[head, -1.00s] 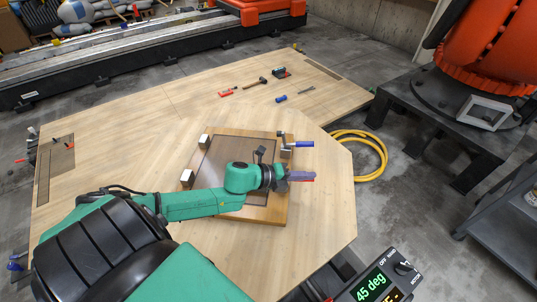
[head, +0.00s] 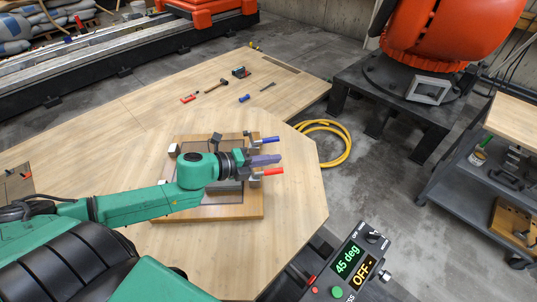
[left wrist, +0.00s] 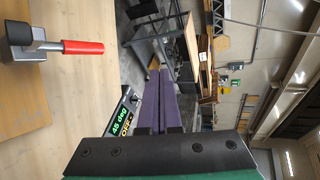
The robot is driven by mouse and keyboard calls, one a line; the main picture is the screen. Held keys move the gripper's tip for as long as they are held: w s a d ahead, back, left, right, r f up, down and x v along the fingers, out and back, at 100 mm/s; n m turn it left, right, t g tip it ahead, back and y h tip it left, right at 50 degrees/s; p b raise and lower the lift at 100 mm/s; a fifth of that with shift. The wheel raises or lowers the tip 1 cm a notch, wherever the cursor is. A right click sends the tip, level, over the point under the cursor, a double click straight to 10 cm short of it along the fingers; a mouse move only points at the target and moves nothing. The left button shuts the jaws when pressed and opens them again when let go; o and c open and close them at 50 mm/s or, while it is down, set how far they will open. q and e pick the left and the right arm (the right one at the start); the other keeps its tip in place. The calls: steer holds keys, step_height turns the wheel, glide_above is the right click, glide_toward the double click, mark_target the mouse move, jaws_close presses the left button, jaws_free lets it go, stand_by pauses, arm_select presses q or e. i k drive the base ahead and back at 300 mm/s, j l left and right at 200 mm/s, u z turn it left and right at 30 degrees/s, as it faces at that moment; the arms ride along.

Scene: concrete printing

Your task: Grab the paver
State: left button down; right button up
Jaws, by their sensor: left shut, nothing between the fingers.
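I cannot make out a paver for certain. A wooden board (head: 243,211) lies on the table with a dark, flat, framed panel on it, partly hidden by my left arm. Toggle clamps stand at its edges, one with a blue handle (head: 265,139) and one with a red handle (head: 272,171); the red handle also shows in the left wrist view (left wrist: 83,47). My left gripper (head: 279,159) has purple fingers, pressed together and empty. In the head view it appears between the two handles. The fingers also show in the left wrist view (left wrist: 160,75). My right gripper is not in view.
Small tools, including a hammer (head: 211,87), lie at the table's back. A control box (head: 352,268) reading "45 deg" and "OFF" stands at the front right. A yellow hose (head: 348,150) lies on the floor. A grey cart (head: 465,190) stands at the right. The table's right front is clear.

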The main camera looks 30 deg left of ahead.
mark_target(227, 186)
steer(key=k, duration=1.5)
